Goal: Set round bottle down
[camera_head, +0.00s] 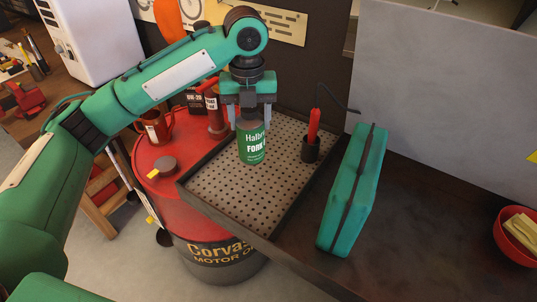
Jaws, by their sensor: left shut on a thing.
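The round bottle (252,145) is green with a white label reading "Halbr... FORK". It is upright over the perforated tray (220,190), towards its back part. My left gripper (249,111) comes down from above and is shut on the bottle's upper part, hiding its top. The bottle's base appears at the tray's surface, but I cannot tell whether it touches. My right gripper is not in view.
A dark cup (311,150) with a red-handled tool stands right of the bottle. A teal case (352,192) stands beside the tray. A red drum (165,190) with cans stands left. A red bowl (516,238) is far right. The tray's front is bare.

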